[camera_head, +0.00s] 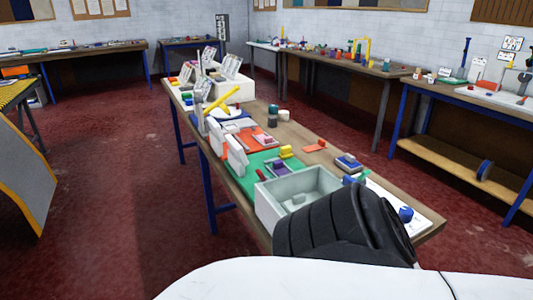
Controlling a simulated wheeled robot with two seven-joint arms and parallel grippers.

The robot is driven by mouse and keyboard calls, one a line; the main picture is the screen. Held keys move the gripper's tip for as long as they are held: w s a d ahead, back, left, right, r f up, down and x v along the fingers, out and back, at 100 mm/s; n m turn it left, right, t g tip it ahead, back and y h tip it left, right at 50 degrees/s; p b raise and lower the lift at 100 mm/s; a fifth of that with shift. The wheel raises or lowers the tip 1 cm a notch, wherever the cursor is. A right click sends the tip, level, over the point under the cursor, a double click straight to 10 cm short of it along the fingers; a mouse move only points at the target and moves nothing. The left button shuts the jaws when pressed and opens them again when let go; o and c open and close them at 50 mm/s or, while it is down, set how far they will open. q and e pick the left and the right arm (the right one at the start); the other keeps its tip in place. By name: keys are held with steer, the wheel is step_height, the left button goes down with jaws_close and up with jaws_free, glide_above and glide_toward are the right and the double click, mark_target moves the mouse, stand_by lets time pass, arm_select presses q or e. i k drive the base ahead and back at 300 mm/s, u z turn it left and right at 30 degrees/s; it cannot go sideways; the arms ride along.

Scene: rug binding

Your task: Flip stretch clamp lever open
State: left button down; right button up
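I cannot tell for sure which item is the stretch clamp or how its lever stands. On the workbench (310,135) a long yellow bar (220,101) slants upward near white upright plates (236,154). Small yellow (286,152) and purple (281,166) pieces sit on a green mat (246,182). A dark blue block-like item (347,162) lies to their right. A black ribbed part, seemingly of my own arm, covers the near end of the bench. Neither gripper shows in the camera_head view.
A pale open-topped bin (268,212) stands at the near end of the bench. Dark round containers (272,115) and an orange piece (315,146) are farther back. Other benches line the walls. Red floor (110,180) is clear left of the bench.

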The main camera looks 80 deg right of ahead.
mark_target(260, 173)
steer(key=z, duration=0.9)
steer(key=i, duration=0.35)
steer(key=z, duration=1.95)
steer(key=i, duration=0.4)
steer(key=z, duration=0.5)
